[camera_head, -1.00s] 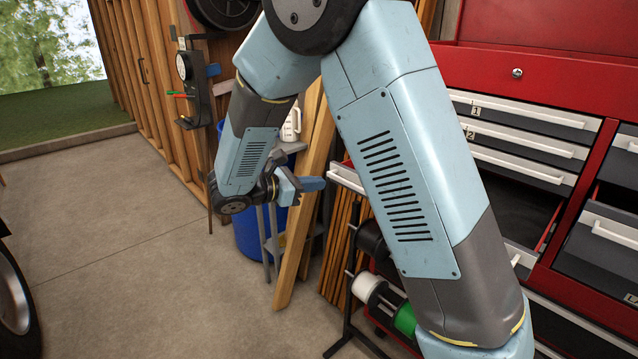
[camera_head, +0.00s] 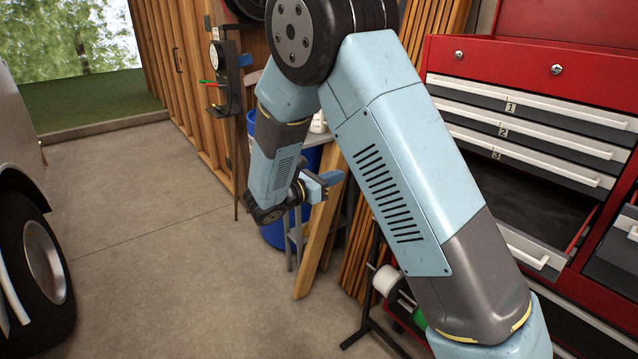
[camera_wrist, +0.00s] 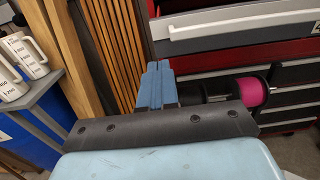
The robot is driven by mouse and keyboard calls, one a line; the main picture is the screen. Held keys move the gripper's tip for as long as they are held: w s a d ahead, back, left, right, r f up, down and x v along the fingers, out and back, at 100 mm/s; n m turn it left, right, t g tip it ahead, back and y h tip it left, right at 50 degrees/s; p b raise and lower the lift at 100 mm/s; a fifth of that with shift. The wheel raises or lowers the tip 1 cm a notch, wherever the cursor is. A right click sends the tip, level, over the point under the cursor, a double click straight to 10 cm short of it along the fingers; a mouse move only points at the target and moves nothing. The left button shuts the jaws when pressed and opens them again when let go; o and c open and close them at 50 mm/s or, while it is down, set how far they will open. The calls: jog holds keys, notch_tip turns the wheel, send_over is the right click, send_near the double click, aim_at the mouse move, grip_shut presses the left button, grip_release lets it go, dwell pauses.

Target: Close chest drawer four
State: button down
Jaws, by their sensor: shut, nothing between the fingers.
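The red tool chest (camera_head: 490,62) stands at the right in the head view, with drawers labelled 1, 2 and 3 shut. Below them, an unlabelled drawer (camera_head: 525,252) is pulled out, its dark inside (camera_head: 530,200) showing; it sits where drawer four would be. My arm hides its left part. In the wrist view, a grey drawer front with a white handle (camera_wrist: 232,20) juts out at the upper right. My gripper (camera_head: 332,180) is shut and empty, left of the chest in the head view. In the wrist view, its blue fingers (camera_wrist: 157,68) are together, apart from the drawer front.
Wooden planks (camera_head: 322,225), a blue bin (camera_head: 272,230) and a spool rack (camera_head: 384,280) stand near my arm. Mugs (camera_wrist: 30,55) stand on a grey stand at left in the wrist view. A vehicle wheel (camera_head: 40,265) is at far left. The middle floor is clear.

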jog(key=x, duration=0.6)
